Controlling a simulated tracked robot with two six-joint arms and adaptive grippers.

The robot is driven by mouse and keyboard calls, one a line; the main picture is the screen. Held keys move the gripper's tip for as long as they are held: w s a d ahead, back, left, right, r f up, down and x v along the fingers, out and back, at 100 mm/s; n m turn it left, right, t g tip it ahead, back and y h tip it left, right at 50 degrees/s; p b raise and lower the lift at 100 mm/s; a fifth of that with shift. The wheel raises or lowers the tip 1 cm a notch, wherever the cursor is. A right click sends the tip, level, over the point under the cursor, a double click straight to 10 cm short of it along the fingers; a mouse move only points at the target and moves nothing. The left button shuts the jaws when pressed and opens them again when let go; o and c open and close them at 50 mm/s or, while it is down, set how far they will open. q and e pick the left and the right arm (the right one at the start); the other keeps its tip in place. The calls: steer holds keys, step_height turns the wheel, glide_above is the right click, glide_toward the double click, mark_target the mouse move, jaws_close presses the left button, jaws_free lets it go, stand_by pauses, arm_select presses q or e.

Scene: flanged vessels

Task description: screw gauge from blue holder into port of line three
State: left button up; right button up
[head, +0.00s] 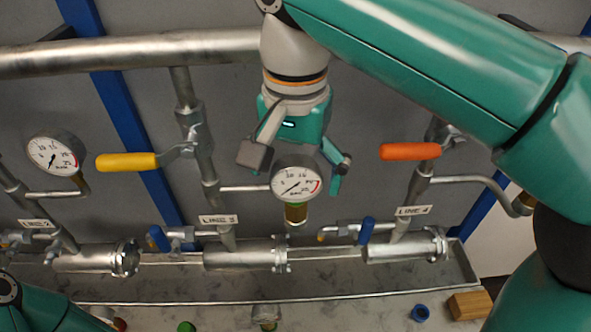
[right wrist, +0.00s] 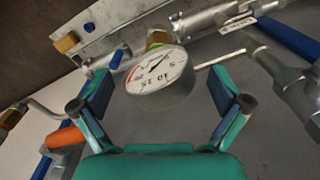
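The gauge (head: 297,182), round with a white dial, sits upright above a brass fitting (head: 295,213) at the end of the thin side pipe of line three, by the line three label (head: 218,219). How far its thread is seated cannot be told. My right gripper (head: 297,163) is open above and around the gauge. In the right wrist view the gauge (right wrist: 160,80) stands between the spread fingers (right wrist: 161,104), with clear gaps on both sides. The small blue holder (head: 420,313) on the ledge looks empty. My left gripper is out of view.
A yellow-handled valve (head: 127,162) is left of the gauge and an orange-handled valve (head: 410,151) right of it. Another gauge (head: 54,154) is at the far left. Flanged vessels (head: 245,254) lie below in a metal trough. A wooden block (head: 466,305) is beside the holder.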

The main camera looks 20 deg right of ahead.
steer(key=shift+n, duration=0.3)
steer(key=n, duration=1.8)
steer(key=shift+n, duration=0.3)
steer(key=n, duration=0.6)
steer(key=shift+r+n, duration=0.1)
steer(key=shift+n, duration=0.2)
step_height(320, 180, up, 9)
steer(key=p, duration=0.7)
steer(key=shift+r, duration=0.5)
